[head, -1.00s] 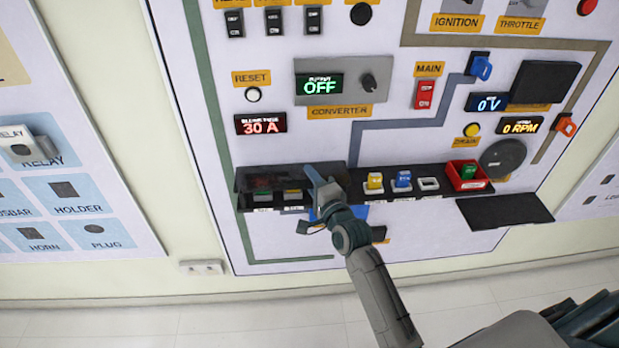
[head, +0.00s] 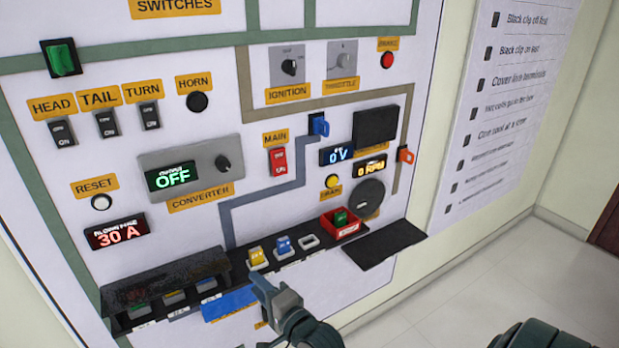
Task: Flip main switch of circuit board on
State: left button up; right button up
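The main switch (head: 278,161) is a red rocker under the orange MAIN label (head: 275,139), in the middle of the white circuit board in the head view. The blue-grey wiring line runs up to the right of it. My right gripper (head: 268,290) is below it, in front of the fuse shelf and close to its lower edge, well apart from the switch. I cannot tell whether its fingers are open or shut. Nothing shows clearly between them. My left gripper is not in view.
A dark shelf (head: 215,288) with a see-through cover and colored fuses juts out under the switch. A red bin (head: 341,222) and a black flap (head: 384,244) stick out to its right. A checklist board hangs at right.

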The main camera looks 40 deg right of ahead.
aim_at(280, 164)
jog(key=z, duration=1)
